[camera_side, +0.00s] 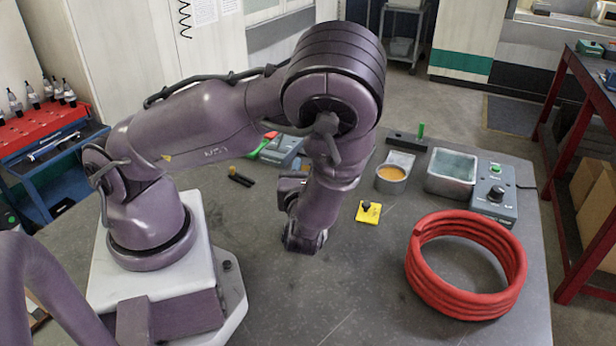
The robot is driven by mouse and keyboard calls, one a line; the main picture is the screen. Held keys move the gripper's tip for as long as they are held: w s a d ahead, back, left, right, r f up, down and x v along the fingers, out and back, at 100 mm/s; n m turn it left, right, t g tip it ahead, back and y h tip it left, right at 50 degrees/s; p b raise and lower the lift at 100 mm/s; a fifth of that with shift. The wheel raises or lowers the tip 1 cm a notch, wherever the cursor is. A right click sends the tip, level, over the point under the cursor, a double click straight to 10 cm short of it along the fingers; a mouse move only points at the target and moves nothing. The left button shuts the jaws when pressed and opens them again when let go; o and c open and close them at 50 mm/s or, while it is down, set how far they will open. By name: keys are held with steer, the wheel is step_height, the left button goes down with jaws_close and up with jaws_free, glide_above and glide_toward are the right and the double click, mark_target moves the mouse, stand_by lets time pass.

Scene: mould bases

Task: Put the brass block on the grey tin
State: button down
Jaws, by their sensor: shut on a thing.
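My gripper (303,243) points down low over the middle of the table, left of the yellow plate. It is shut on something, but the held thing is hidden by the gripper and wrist. I cannot make out a brass block anywhere in view. The grey tin (436,185) is a rectangular, open-topped metal container at the back right, well to the right of my gripper. Its inside looks empty.
A round grey cup with orange contents (391,173) stands left of the tin, a control box (493,205) right of it. A coiled red hose (425,285) lies in front. A yellow plate with a black knob (369,212) lies between gripper and cup. The front middle is clear.

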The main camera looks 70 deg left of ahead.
steer(key=shift+f, duration=0.8)
steer(key=shift+f, duration=0.1)
steer(key=c, duration=0.8)
jaws_free()
steer(key=shift+f, duration=0.1)
steer(key=shift+c, duration=0.2)
